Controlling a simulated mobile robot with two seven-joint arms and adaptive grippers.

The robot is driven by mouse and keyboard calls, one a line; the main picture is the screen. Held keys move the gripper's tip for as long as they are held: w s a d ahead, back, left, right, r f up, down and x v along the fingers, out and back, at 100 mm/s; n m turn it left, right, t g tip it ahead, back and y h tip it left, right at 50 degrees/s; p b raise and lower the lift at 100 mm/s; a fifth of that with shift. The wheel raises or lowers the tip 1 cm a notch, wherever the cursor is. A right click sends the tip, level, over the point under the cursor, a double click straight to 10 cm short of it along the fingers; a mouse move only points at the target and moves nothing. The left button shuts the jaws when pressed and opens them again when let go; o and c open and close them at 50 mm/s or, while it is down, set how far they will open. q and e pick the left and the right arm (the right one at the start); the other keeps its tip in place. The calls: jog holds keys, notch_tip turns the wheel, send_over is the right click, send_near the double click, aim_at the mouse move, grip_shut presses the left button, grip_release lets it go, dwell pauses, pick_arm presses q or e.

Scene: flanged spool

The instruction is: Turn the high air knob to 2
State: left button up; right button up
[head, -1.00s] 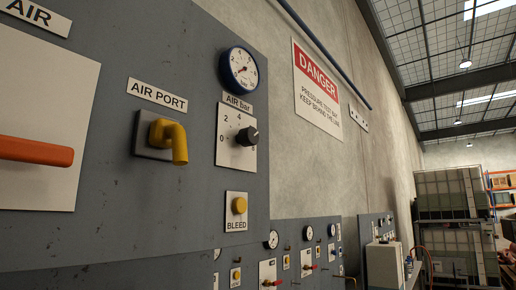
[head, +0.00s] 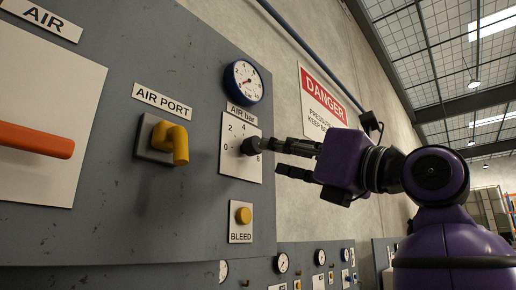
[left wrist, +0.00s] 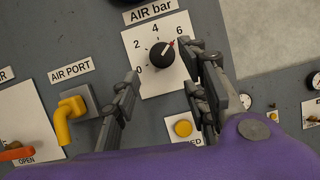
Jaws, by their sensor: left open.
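The black air knob (head: 248,147) sits on a white dial plate (head: 228,168) labelled AIR bar, high on the grey panel. In the left wrist view the knob (left wrist: 159,57) has a red pointer mark aimed up and right, about at the 6; the 2 is at its upper left. My left gripper (head: 270,157) is open, its dark fingers reaching toward the knob from the right. In the left wrist view its fingers (left wrist: 160,72) stand on either side of the knob; I cannot tell whether any touches it. My right gripper is not in view.
A blue-rimmed gauge (head: 244,82) is above the dial plate and a yellow BLEED button (head: 243,215) below it. A yellow AIR PORT elbow (head: 174,143) sticks out to the left, with an orange handle (head: 35,139) beyond. A red DANGER sign (head: 322,98) hangs on the wall.

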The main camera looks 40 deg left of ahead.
aim_at(256, 147)
pick_arm(q)
jog(key=p+x, duration=0.1)
jog(key=x, duration=0.4)
jog(key=shift+s+a+r, duration=0.1)
jog(key=shift+a+r, duration=0.15)
jog(key=shift+a, duration=0.05)
jog(key=shift+a+r, duration=0.15)
jog(key=shift+a, duration=0.5)
jog(key=shift+c, duration=0.6)
jog(key=shift+w, duration=0.25)
grip_shut()
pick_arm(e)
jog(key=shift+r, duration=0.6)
